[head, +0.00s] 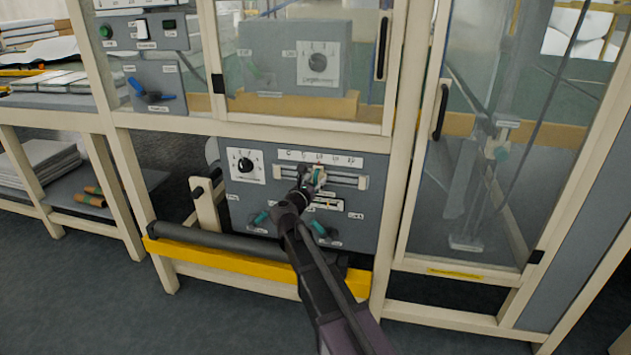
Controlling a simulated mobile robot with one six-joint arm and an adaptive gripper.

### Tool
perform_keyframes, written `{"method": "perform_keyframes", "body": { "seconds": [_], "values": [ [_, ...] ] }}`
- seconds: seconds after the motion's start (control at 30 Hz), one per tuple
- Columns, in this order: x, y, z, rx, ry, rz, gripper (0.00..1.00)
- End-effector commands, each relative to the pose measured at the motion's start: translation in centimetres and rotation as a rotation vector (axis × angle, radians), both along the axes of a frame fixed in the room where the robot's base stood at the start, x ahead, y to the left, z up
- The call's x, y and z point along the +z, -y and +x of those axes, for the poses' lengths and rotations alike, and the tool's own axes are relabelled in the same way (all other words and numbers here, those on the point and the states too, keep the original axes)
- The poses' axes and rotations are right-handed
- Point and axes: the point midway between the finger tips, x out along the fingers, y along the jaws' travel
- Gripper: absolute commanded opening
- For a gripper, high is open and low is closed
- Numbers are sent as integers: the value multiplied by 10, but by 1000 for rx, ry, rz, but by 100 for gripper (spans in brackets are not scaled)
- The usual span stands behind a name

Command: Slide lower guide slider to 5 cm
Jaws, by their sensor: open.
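A grey lower panel (360,215) sits in the cream frame. A horizontal slider rail (345,180) runs across it, under a row of small scale labels (318,158) too blurred to read surely. A small pale and reddish slider block (320,172) shows on the rail near its middle. A second, shorter slotted strip (328,204) lies below. My gripper (311,178) is open at the slider block and hides part of it and the rail. I cannot tell whether the fingers touch it. My arm comes up from the bottom.
A black dial (245,165) is left of the rail. Teal-handled levers (320,228) sit low on the panel. A dark roller (225,243) and yellow bar (215,259) run in front. Glazed doors with black handles (441,112) stand above and to the right.

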Motion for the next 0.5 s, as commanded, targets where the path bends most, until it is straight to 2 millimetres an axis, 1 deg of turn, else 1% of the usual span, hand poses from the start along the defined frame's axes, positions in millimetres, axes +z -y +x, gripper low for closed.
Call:
{"method": "perform_keyframes", "body": {
  "seconds": [0.1,0.43,0.47,0.5],
  "values": [
    [0,2,5,0,0,0,54],
    [0,3,5,0,0,0,54],
    [0,3,5,0,0,0,45],
    [0,3,5,0,0,0,33]
  ]
}}
